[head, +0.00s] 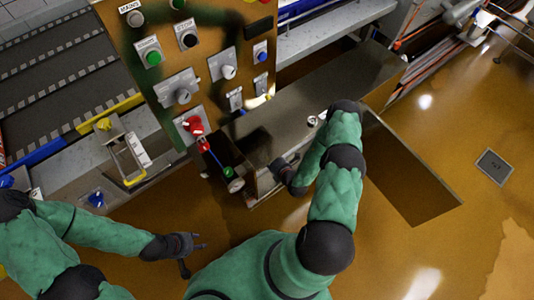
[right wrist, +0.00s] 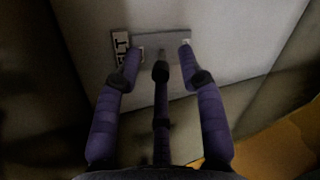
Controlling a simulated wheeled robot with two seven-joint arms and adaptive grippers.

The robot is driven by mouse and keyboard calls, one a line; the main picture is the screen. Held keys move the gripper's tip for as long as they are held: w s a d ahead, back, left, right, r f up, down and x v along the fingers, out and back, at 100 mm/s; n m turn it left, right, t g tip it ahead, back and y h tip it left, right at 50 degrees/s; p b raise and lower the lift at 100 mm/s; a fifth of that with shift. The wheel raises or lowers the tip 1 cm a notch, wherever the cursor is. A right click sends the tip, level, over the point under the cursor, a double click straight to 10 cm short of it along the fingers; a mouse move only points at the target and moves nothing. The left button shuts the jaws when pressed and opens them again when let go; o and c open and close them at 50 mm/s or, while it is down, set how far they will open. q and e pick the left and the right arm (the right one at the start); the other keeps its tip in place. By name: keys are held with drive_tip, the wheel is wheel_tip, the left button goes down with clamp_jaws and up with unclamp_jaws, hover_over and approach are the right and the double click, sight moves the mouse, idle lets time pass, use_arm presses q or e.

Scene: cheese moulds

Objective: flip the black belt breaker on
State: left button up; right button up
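In the right wrist view a pale switch plate (right wrist: 150,40) is fixed to a grey wall. A white label (right wrist: 120,47) beside it shows only the letters "LT"; the rest is hidden. The fingers of my right gripper (right wrist: 160,55) are spread in front of the plate, with nothing visible held between them. They cover much of it, so the breaker lever and its position cannot be made out. In the head view my right gripper (head: 284,168) is at the open metal cabinet (head: 252,192). My left gripper (head: 185,247) is empty with spread fingers, low at the left.
An orange control panel (head: 205,52) with knobs and buttons stands above the cabinet. An open cabinet door (head: 410,175) lies right of my right arm. A conveyor (head: 60,75) is at the left.

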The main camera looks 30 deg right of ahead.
drive_tip(key=v, duration=1)
drive_tip(key=shift+s+r, duration=0.15)
drive_tip(key=shift+s, duration=0.05)
